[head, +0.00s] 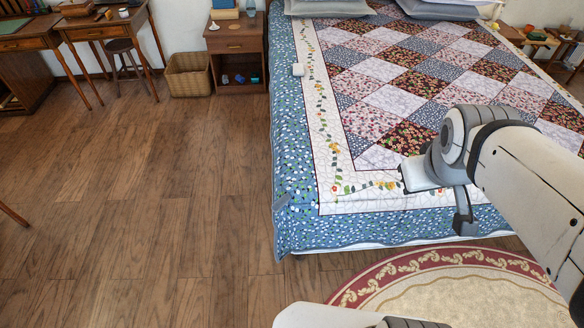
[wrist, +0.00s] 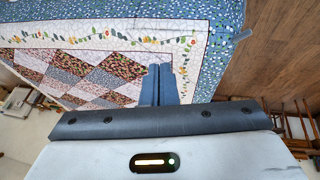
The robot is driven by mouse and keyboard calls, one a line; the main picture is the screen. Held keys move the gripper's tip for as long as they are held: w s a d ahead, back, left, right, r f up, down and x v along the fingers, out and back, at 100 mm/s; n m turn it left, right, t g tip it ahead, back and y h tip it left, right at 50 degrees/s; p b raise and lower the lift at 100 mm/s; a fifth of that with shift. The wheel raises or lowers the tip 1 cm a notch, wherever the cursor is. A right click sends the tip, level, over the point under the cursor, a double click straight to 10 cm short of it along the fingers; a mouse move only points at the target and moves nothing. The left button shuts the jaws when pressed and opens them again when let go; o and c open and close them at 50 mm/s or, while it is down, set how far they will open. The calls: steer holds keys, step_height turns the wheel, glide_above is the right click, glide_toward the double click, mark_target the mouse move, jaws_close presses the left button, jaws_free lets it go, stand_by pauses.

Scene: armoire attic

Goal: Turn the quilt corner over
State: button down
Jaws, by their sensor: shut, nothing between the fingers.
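The patchwork quilt (head: 385,105) lies over the bed, with a cream floral band and a blue dotted border. It also shows in the wrist view (wrist: 95,80). Its near left corner (head: 287,235) hangs down over the bed's corner. My gripper (wrist: 160,70) is shut and empty.
Pillows (head: 330,7) lie at the head of the bed. A nightstand (head: 236,45) and wicker basket (head: 187,75) stand behind left. A round rug (head: 450,285) lies in front. The floor (head: 150,200) left of the bed is clear.

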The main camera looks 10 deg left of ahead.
steer(key=w+a+f+n+t+y+b, duration=0.1)
steer(key=w+a+f+n+t+b, duration=0.2)
steer(key=w+f+n+b, duration=0.65)
steer(key=w+a+f+n+t+y+b, duration=0.1)
steer(key=w+a+f+n+t+b, duration=0.4)
steer(key=f+n+b, duration=0.75)
steer(key=s+a+f+n+g+y+b, duration=0.1)
steer(key=a+f+n+g+y+b, duration=0.2)
steer(key=a+f+n+y+b, duration=0.55)
steer(key=s+a+f+n+g+y+b, duration=0.1)
steer(key=a+f+n+g+y+b, duration=0.3)
steer(key=f+n+b, duration=0.85)
steer(key=shift+n+t+h, duration=0.7)
steer(key=shift+t+h, duration=0.05)
steer(key=shift+t, duration=0.15)
steer(key=b+x, duration=0.1)
steer(key=x, duration=0.9)
steer(key=shift+s+a+r, duration=0.1)
steer(key=shift+r, duration=0.1)
